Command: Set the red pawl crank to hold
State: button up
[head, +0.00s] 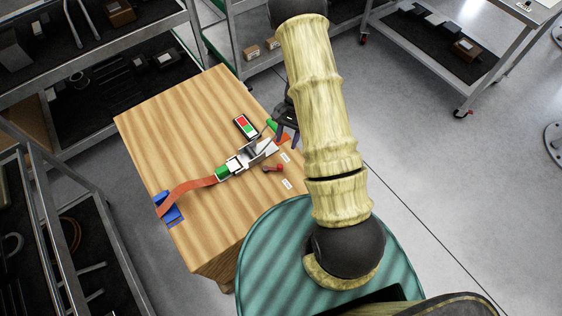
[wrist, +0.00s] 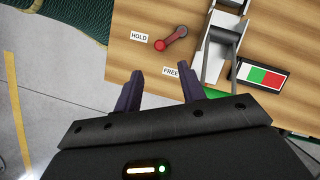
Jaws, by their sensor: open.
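The red pawl crank (wrist: 171,38) lies on the wooden bench top, a short arm with a bright red knob at one end. In the wrist view the knob sits between the HOLD label (wrist: 139,37) and the FREE label (wrist: 171,71), on neither. In the head view the crank (head: 272,168) is beside the metal and green strap mechanism (head: 238,163). My gripper (wrist: 163,76) is open and empty, its dark fingers apart and pointing toward the crank side. In the head view my gripper (head: 287,133) is partly hidden by my arm, at the bench's right edge.
A red, green and white panel (head: 246,126) lies behind the mechanism; it also shows in the wrist view (wrist: 262,75). An orange strap (head: 190,188) runs to a blue piece (head: 168,207) at the bench's left. Metal shelves surround the bench; bare floor is at right.

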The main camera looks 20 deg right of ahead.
aim_at(281, 165)
jog(key=p+x, duration=0.1)
jog(key=x, duration=1)
jog(key=shift+f+p, duration=0.1)
jog(key=shift+p, duration=0.2)
grip_shut()
